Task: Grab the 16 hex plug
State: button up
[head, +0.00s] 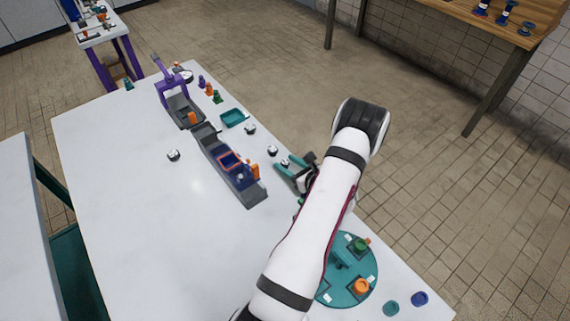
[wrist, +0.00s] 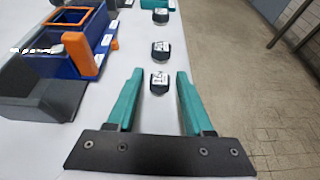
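Several dark plugs with white top labels stand on the white table; I cannot tell for certain which one is the 16 hex plug. In the wrist view the nearest plug (wrist: 159,83) shows between the teal fingertips of my gripper (wrist: 160,73), with gaps on both sides. Its label is too blurred to read surely. A second plug (wrist: 160,51) and a third plug (wrist: 161,17) stand in line beyond it. In the head view my gripper (head: 286,167) is open over the table's right edge, with a plug (head: 272,150) and another plug (head: 250,128) farther back.
A grey holder with a blue bin (head: 230,162) and orange parts stands left of my gripper. A teal tray (head: 233,118) lies behind the plugs. A teal round turntable (head: 366,285) is at the front right. The table's left half is mostly clear.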

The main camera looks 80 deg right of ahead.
grip_shut()
jog(key=shift+r, duration=0.1)
